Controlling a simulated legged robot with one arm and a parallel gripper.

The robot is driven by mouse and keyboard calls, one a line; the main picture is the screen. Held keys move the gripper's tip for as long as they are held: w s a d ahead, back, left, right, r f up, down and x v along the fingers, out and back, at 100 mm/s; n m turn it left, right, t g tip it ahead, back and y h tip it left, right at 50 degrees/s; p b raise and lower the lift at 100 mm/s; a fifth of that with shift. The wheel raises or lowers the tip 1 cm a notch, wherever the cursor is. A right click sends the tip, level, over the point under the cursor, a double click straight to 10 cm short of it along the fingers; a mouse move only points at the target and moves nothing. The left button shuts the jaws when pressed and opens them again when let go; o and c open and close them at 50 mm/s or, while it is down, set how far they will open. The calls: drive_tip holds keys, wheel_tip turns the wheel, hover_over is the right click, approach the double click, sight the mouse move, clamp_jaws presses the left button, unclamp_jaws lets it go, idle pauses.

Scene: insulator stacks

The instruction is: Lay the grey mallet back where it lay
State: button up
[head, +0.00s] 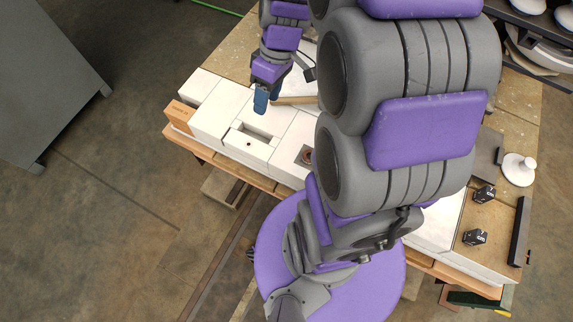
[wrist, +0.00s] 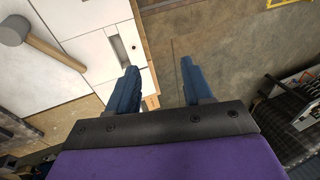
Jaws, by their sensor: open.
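The grey mallet (wrist: 14,31) lies on a pale surface at the left of the wrist view, its wooden handle slanting down to the right. In the head view, a stretch of wooden handle (head: 296,100) shows just right of my gripper; my arm hides the head. My gripper (head: 261,100) is above the left part of the white-topped bench (head: 221,112). In the wrist view my gripper's blue fingers (wrist: 159,68) are apart with nothing between them. The mallet lies to the left, clear of the fingers.
A white block with a recessed slot (head: 257,136) sits near the bench's front edge. Two black cubes (head: 484,194), a white disc-shaped piece (head: 519,169) and a black bar (head: 519,231) are at the right. A grey cabinet (head: 45,70) stands left; open floor lies between.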

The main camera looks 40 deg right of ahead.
drive_tip(key=s+a+r+m+h, duration=0.1)
drive_tip(key=s+a+m, duration=0.1)
drive_tip(key=s, duration=0.7)
drive_tip(key=s+a+r+m+g+h, duration=0.1)
drive_tip(key=s+a+r+m+h, duration=0.1)
drive_tip(key=s+a, duration=0.3)
drive_tip(key=shift+s+m, duration=0.7)
drive_tip(key=shift+s, duration=1.45)
drive_tip(key=shift+a, duration=0.2)
